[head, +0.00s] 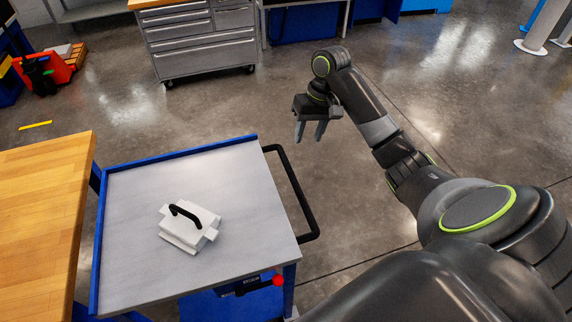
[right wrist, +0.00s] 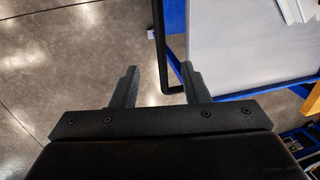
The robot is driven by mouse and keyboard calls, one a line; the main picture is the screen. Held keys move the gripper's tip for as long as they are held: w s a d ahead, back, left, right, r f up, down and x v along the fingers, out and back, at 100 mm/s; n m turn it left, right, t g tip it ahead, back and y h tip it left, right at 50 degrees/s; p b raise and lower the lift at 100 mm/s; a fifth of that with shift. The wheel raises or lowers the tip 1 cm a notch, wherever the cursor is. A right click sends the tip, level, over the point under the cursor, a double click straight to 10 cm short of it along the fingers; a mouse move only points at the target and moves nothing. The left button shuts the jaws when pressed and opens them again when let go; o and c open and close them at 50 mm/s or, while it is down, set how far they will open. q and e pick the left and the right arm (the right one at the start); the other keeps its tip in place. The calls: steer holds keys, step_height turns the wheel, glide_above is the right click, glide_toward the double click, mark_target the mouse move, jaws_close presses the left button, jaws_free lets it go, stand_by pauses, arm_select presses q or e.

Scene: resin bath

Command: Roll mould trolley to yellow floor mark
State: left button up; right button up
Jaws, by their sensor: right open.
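The mould trolley (head: 245,210) has a grey top with blue edges and stands left of my right arm. A white mould (head: 186,236) with a black grip rests on its top. The trolley's black push handle (head: 302,190) sticks out on its right side. My right gripper (head: 310,138) is open and empty, pointing down near the handle's far end. In the right wrist view the handle bar (right wrist: 160,40) shows between and beyond the open fingers, apart from them. A short yellow floor mark (head: 36,125) lies at the far left. My left gripper is out of view.
A wooden-topped bench (head: 40,200) stands close along the trolley's left side. A grey drawer cabinet (head: 203,50) on castors stands at the back. A red bin (head: 45,72) is at the far left. A red knob (head: 278,280) sits below the trolley top. Open floor lies beyond the trolley.

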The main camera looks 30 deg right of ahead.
steer(key=b, duration=0.5)
glide_toward(295, 181)
steer(key=f, duration=0.4)
steer(key=a+f, duration=0.1)
steer(key=f, duration=0.2)
steer(key=shift+w+a, duration=0.1)
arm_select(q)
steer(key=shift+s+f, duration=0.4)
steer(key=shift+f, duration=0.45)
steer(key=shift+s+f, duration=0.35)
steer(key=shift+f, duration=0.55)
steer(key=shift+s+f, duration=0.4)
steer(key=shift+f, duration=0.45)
arm_select(e)
steer(key=shift+a+f, duration=0.15)
steer(key=shift+f, duration=0.7)
jaws_close()
